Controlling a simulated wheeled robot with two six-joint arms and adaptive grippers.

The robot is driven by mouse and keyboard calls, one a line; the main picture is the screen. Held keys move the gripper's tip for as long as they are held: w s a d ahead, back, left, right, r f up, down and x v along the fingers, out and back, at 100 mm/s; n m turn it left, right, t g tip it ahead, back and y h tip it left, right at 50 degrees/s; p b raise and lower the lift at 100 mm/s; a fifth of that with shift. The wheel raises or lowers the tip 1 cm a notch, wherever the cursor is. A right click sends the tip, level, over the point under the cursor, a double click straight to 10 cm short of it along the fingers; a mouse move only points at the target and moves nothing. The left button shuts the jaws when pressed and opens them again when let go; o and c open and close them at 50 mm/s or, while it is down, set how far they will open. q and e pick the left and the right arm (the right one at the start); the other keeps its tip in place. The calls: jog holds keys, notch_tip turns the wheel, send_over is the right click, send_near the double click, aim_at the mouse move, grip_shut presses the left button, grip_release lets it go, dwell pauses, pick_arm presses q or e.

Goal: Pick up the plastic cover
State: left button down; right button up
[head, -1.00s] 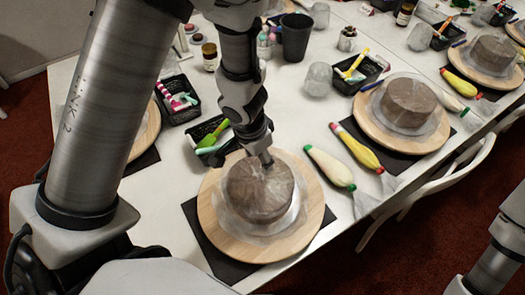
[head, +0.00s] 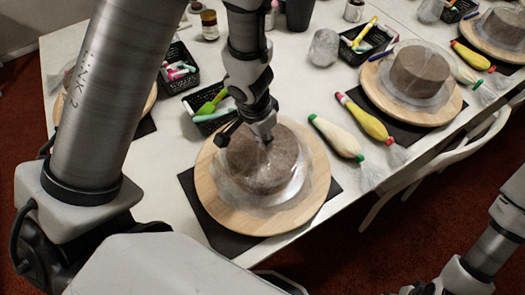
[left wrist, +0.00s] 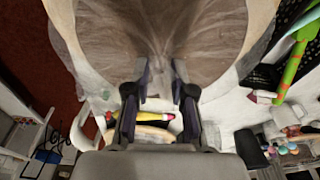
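The clear, crinkled plastic cover (head: 296,187) lies draped over a brown round cake (head: 262,165) on a wooden turntable (head: 225,222), its skirt spread on the board. My left gripper (head: 250,138) is at the back upper edge of the covered cake, fingers spread. In the left wrist view, the two dark fingers of the gripper (left wrist: 161,75) stand apart, with the cover (left wrist: 160,25) filling the view beyond the tips and folds running toward them. I cannot tell whether the tips touch the plastic. My right arm shows at the lower right; its gripper is out of view.
A black mat (head: 236,245) lies under the turntable. A black basket (head: 208,118) with a green tool stands just behind. Piping bags (head: 337,136) lie to the right, near another covered cake (head: 419,72). The table's front edge is close.

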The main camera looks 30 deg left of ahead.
dwell(0.3)
pick_arm(q)
notch_tip(320, 180, up, 22)
jog(key=p, duration=1.7)
